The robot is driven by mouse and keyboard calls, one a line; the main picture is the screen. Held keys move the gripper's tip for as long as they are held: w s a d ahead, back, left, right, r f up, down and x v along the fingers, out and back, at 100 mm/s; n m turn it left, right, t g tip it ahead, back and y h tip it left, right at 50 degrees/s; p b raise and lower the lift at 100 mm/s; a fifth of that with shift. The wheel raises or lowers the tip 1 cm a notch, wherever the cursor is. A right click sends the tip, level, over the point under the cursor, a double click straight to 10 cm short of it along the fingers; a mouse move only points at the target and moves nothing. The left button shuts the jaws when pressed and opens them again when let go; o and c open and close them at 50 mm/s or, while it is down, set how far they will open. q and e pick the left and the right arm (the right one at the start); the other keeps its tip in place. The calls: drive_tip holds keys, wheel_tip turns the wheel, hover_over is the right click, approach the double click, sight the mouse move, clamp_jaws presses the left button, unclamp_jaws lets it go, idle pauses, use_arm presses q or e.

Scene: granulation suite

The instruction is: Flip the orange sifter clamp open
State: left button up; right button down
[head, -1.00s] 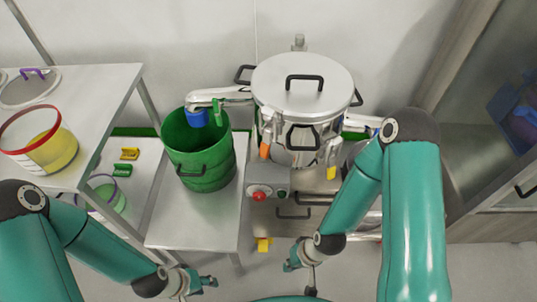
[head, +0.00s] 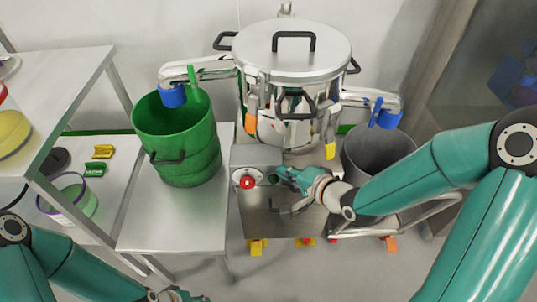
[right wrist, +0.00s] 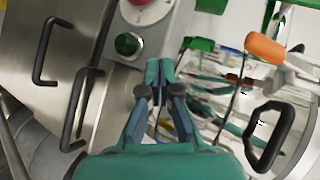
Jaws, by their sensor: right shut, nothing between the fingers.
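The orange sifter clamp (head: 252,122) hangs on the front left side of the steel sifter (head: 290,55), its coloured end pointing down. In the right wrist view the orange clamp handle (right wrist: 265,48) is at the upper right, apart from my fingers. My right gripper (head: 277,175) is shut and empty in front of the control box, below and slightly right of the clamp. Its closed fingertips (right wrist: 160,72) show in the right wrist view beside the green button. My left gripper (head: 178,296) is mostly cut off at the bottom edge; its jaws are unclear.
A control box with a red button (head: 247,182) sits below the clamp. A yellow clamp (head: 330,150) hangs right of it. A green drum (head: 180,145) stands at left, a grey bin (head: 375,155) at right. A black front handle (head: 295,105) juts from the sifter.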

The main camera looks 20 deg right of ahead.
sight(251, 116)
wheel_tip(251, 116, up, 7)
drive_tip(key=d+m+t+y+b, duration=0.1)
drive_tip(key=m+t+y+b, duration=0.15)
drive_tip(key=t+b, duration=0.2)
drive_tip(key=shift+m+g+h, duration=0.25)
drive_tip(key=shift+m+h, duration=0.1)
drive_tip(key=shift+m, duration=0.2)
drive_tip(key=p+x, duration=0.1)
drive_tip(key=x, duration=0.2)
drive_tip(key=p+x, duration=0.1)
drive_tip(key=x, duration=0.2)
drive_tip(key=p+x, duration=0.1)
drive_tip(key=x, duration=0.2)
drive_tip(key=shift+a+r, duration=0.15)
drive_tip(key=shift+r, duration=0.2)
use_arm(q)
wheel_tip(251, 116, down, 4)
drive_tip(key=shift+r, duration=0.15)
